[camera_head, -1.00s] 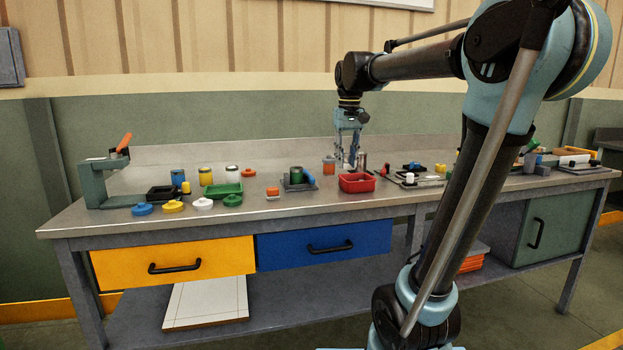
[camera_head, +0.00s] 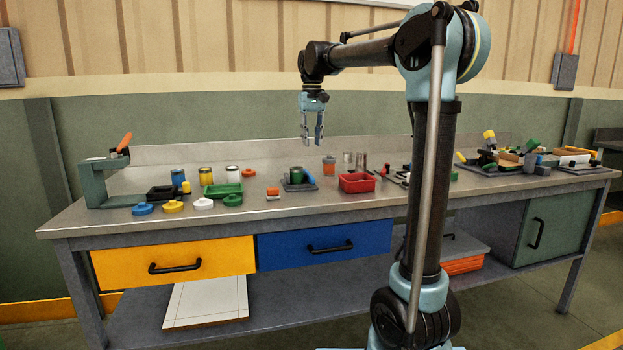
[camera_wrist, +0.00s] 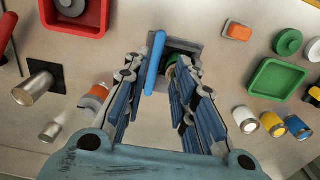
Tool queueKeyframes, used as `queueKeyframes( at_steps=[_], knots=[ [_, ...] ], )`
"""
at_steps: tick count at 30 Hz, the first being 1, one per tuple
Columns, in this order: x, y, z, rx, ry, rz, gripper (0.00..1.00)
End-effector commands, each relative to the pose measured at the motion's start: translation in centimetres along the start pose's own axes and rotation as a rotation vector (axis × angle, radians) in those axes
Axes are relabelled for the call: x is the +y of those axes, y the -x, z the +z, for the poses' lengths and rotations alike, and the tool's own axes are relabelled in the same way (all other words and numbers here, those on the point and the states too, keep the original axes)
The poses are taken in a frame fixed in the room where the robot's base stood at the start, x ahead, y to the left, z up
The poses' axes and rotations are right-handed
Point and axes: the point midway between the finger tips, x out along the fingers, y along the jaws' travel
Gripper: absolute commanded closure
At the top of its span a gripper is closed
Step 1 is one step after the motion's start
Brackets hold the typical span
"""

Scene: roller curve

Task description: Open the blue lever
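The blue lever (camera_head: 310,181) sits on a small grey base (camera_head: 297,188) beside a green cylinder (camera_head: 296,174), near the middle of the bench. In the wrist view the lever (camera_wrist: 156,61) is a long blue bar, slightly tilted, lying beyond my fingertips. The green cylinder is partly hidden by my right finger there. My gripper (camera_head: 312,141) points down in the air above and behind the lever. Its fingers (camera_wrist: 157,82) are apart, with nothing held between them, and do not appear to touch the lever.
A red tray (camera_head: 357,183) stands to the right of the lever, and an orange-and-white block (camera_head: 272,193) to its left. A green tray (camera_head: 222,190) and several jars are farther left. An orange-topped jar (camera_head: 329,166) stands behind the lever. Metal cylinders stand behind the red tray.

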Motion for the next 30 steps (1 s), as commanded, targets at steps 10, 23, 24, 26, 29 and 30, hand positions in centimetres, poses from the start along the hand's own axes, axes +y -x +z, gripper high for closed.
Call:
queueKeyframes(
  at_steps=[10, 23, 24, 26, 29, 30],
  knots=[
    [0.0, -6.2, 0.0, 0.000, 0.000, 0.000, 0.75],
    [0.1, -12.6, 0.0, 0.000, -0.001, 0.000, 0.75],
    [0.1, -12.8, 0.0, 0.000, -0.001, 0.000, 0.75],
    [0.1, -13.2, 0.0, 0.000, -0.001, 0.000, 0.75],
    [0.1, -13.6, 0.0, 0.000, -0.001, 0.000, 0.75],
    [0.1, -13.6, 0.0, 0.000, -0.001, 0.000, 0.75]
  ],
)
